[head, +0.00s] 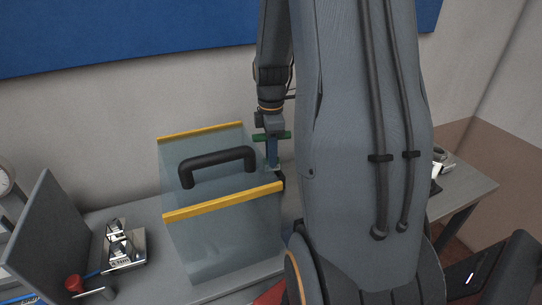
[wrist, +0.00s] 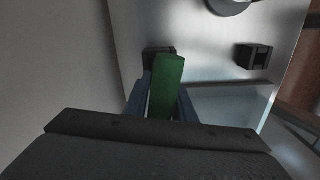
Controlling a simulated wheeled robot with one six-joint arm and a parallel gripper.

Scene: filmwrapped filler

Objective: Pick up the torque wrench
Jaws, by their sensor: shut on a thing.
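My gripper (head: 272,160) points down behind the right side of a clear box, beside my large arm link. In the wrist view its two blue fingers (wrist: 165,103) are shut on a green bar (wrist: 168,78), which looks like the handle of the torque wrench. In the head view the green bar (head: 260,137) lies crosswise at the gripper, above the box's top. The rest of the wrench is hidden; I cannot tell whether it touches anything below.
The clear box (head: 215,235) with yellow edges and a black handle (head: 217,165) stands close left of my gripper. A metal plate with black brackets (wrist: 252,56) lies beneath. The wall (head: 120,110) is close behind. Left on the bench are a metal fixture (head: 122,250) and a dark panel (head: 50,235).

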